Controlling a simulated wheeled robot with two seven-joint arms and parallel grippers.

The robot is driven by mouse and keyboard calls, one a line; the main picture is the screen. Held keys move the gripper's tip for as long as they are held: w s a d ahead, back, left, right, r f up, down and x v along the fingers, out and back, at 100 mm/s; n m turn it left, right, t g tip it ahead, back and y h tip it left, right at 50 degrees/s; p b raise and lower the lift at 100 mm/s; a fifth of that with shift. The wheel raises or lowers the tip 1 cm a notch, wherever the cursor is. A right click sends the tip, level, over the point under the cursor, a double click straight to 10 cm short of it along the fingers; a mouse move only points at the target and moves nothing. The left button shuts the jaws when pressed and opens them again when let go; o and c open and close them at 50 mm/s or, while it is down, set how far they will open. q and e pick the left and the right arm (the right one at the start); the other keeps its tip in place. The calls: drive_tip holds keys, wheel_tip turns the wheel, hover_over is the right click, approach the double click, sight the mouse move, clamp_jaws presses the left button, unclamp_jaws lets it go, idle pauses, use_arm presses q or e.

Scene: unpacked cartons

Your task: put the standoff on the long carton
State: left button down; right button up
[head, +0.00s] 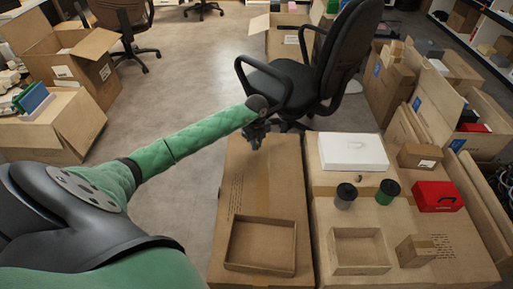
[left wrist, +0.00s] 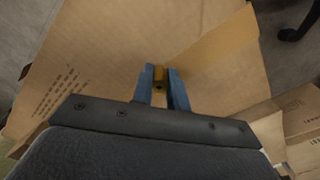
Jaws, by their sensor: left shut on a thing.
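The standoff (left wrist: 159,76) is a small brass-coloured piece with a dark hole in its end. It sits between the blue fingers of my left gripper (left wrist: 163,88), which is shut on it. In the head view my left gripper (head: 257,138) is over the far end of the long carton (head: 236,190), a narrow brown box with tape and print; the standoff is too small to make out there. The carton's top (left wrist: 110,45) fills much of the left wrist view below the fingers. Whether the standoff touches it I cannot tell. My right gripper is not in view.
An open tray (head: 232,244) takes the carton's near end; its middle is clear. The wider carton to the right bears a white case (head: 352,153), two cups (head: 387,192), a red box (head: 437,196) and small boxes. A black chair (head: 300,85) stands behind.

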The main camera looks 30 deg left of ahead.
use_arm(q)
drive_tip(key=shift+f, duration=1.15)
drive_tip(key=shift+f, duration=0.1)
drive_tip(key=c, duration=1.4)
unclamp_jaws()
wheel_tip(320, 180, up, 12)
drive_tip(key=shift+r+p, duration=0.15)
drive_tip(key=shift+p, duration=0.15)
